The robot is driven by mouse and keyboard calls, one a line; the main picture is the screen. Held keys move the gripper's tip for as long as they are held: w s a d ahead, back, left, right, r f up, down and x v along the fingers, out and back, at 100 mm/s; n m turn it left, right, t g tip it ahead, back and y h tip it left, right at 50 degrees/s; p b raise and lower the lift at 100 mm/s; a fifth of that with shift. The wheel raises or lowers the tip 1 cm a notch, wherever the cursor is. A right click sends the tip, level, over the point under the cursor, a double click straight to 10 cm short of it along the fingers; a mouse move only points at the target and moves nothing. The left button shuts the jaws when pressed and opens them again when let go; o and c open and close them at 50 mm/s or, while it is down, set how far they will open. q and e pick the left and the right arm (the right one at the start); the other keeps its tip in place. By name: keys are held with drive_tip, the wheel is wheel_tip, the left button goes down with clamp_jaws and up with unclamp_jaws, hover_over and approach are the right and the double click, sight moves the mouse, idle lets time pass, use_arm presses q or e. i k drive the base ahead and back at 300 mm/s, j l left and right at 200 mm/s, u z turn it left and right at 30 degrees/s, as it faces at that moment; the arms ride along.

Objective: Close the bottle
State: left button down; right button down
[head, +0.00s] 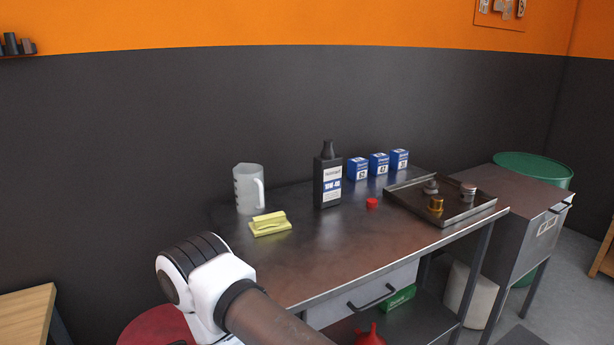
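A black oil bottle (328,178) with a white and blue label stands upright on the metal workbench (310,245). Its dark neck points up, and I cannot make out a cap on it. A small red cap (371,202) lies on the bench just right of the bottle, apart from it. One of my arm's links shows at the lower left, in front of the bench. Neither gripper is in view.
A clear measuring jug (248,189) and a folded yellow cloth (270,224) are left of the bottle. Several blue boxes (379,163) stand behind the cap. A metal tray (440,215) with metal parts is at the right. The bench's front middle is clear.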

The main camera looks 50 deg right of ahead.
sight(327, 168)
drive_tip(key=z, duration=1.85)
